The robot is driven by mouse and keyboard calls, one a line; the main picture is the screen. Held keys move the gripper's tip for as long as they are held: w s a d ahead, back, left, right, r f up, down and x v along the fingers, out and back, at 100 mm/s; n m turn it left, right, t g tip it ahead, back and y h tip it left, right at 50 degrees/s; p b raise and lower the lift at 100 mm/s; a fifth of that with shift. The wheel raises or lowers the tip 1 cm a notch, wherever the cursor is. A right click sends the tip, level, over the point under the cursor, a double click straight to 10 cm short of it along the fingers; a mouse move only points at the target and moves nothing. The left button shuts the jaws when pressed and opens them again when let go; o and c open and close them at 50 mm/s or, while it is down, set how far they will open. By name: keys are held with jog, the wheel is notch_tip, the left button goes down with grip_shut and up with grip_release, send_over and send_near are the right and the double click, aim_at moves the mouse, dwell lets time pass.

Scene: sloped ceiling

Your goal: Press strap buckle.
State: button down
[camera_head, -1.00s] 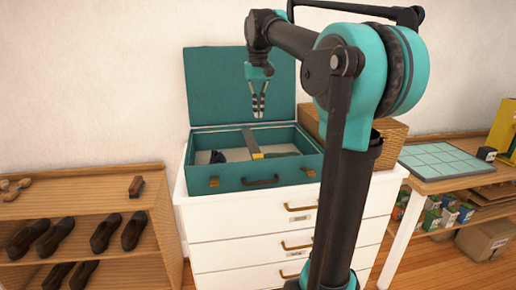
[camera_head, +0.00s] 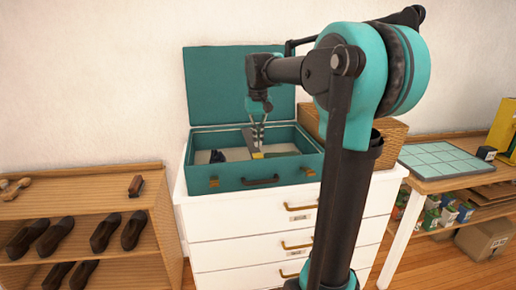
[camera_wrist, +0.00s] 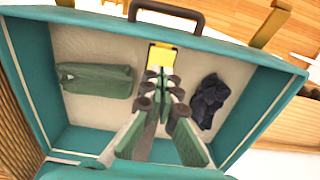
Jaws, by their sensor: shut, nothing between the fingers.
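An open teal suitcase (camera_head: 230,183) stands on the white drawer unit, its lid raised at the back. A yellow buckle (camera_head: 257,155) lies inside, near the front wall by the handle; it also shows in the wrist view (camera_wrist: 162,57). A grey strap (camera_head: 249,140) runs back from it and is mostly hidden behind my fingers in the wrist view. My gripper (camera_head: 258,147) points down into the suitcase, shut and empty. In the wrist view its tips (camera_wrist: 160,75) are just beside the buckle's edge; I cannot tell whether they touch.
A green bundle (camera_wrist: 95,80) and a dark cloth (camera_wrist: 208,100) lie in the suitcase on either side of the strap. The suitcase walls and raised lid (camera_head: 225,85) surround my gripper. A shoe shelf (camera_head: 85,200) stands left, a wooden table (camera_head: 440,182) right.

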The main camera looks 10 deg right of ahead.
aim_at(258, 155)
jog(key=shift+f, duration=1.65)
jog(key=shift+f, duration=0.55)
jog(key=shift+s+f, duration=0.1)
jog(key=shift+f, duration=0.35)
jog(key=shift+r, duration=0.4)
notch_tip(258, 155, up, 14)
jog(key=shift+f, duration=0.2)
